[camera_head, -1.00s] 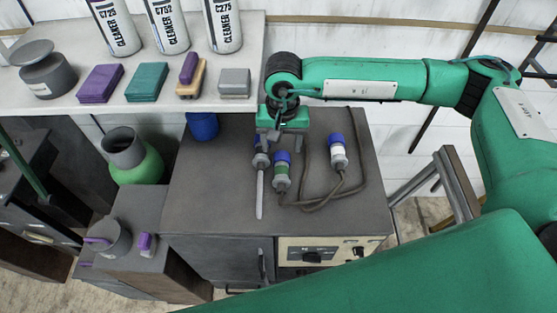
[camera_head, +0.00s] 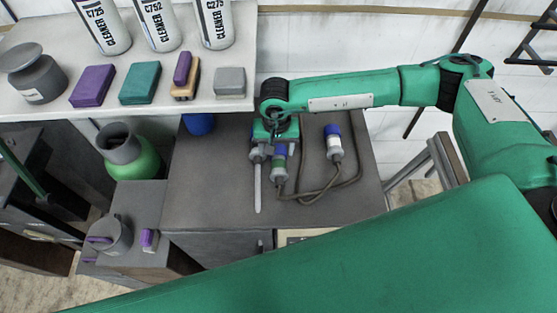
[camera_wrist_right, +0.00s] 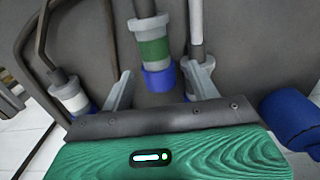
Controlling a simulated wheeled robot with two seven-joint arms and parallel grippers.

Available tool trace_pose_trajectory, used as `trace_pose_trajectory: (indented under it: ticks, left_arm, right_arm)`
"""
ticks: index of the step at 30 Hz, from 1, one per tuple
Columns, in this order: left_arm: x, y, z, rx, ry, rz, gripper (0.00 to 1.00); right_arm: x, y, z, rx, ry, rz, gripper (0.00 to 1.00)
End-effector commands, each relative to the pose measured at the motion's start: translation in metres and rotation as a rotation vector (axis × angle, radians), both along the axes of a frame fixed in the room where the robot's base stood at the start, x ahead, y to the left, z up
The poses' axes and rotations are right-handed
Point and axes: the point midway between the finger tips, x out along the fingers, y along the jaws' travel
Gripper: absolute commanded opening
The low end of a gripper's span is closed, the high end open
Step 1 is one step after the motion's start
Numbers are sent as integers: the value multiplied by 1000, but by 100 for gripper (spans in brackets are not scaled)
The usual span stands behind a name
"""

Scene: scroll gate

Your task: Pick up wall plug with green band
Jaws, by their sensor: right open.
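The wall plug with the green band (camera_head: 280,164) lies on the dark grey cabinet top (camera_head: 215,180), its cable running toward the right. My right gripper (camera_head: 276,151) is open over its blue end. In the right wrist view the green-banded plug (camera_wrist_right: 154,48) shows between the two open fingers (camera_wrist_right: 158,78), with a gap on each side. A plug with a white band (camera_head: 334,147) lies to the right; it also shows at the left of the wrist view (camera_wrist_right: 70,97). My left gripper is not in view.
A grey tool with a long pale rod (camera_head: 257,185) lies just left of the green-banded plug, close to one finger. A blue container (camera_head: 199,124) stands at the cabinet's back left. A shelf (camera_head: 130,100) with bottles and blocks is behind. The cabinet's front left is clear.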

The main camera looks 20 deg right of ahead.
Motion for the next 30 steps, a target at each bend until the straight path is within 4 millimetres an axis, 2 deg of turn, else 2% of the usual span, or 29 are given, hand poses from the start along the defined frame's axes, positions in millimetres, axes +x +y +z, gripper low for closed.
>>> trace_pose_trajectory:
  ticks: [3,9,13,20,27,30]
  left_arm:
    - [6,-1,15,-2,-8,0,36]
    - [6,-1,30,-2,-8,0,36]
    - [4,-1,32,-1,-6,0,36]
    - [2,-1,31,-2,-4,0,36]
    - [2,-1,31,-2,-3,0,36]
    - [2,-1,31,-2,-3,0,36]
  right_arm:
    - [-3,-2,-8,-1,3,-1,61]
    - [-4,-5,-35,-2,4,-2,61]
    - [-4,-5,-46,-1,1,-1,61]
    - [-3,-5,-49,0,0,-1,61]
    - [-3,-5,-48,0,0,-1,16]
    - [-3,-5,-48,0,0,-1,0]
